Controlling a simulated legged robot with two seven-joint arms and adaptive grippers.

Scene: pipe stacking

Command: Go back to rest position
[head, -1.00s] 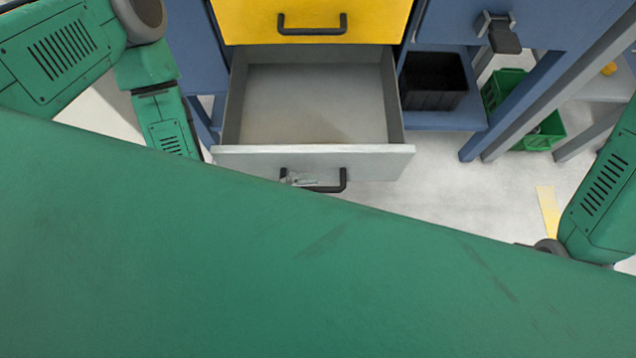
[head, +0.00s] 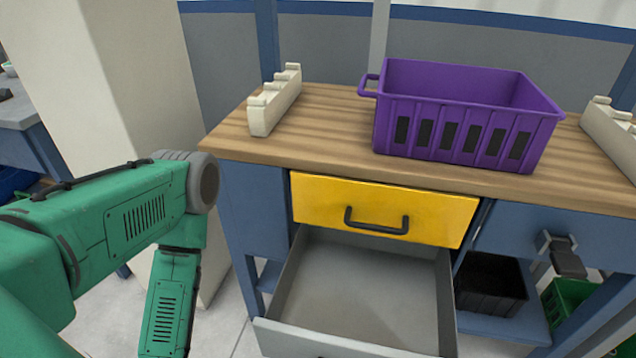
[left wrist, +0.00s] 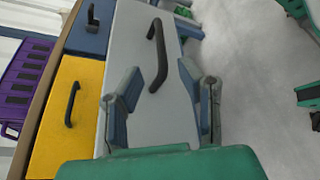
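The lower grey drawer (head: 360,285) stands pulled open and looks empty inside. Its front face (left wrist: 140,35) and black handle (left wrist: 157,55) show in the left wrist view. My left gripper (left wrist: 162,82) is open, with its two fingers spread on either side of the handle's near end in that picture and nothing between them gripped. How far it is from the handle I cannot tell. In the head view my left arm hangs down at the left, its gripper below the frame. My right gripper is not clearly visible.
Above the grey drawer is a shut yellow drawer (head: 375,212). A purple crate (head: 470,118) and pale notched racks (head: 275,100) stand on the wooden bench top (head: 330,133). A black bin (head: 490,285) sits on the shelf at right. The floor beside the drawer front is clear.

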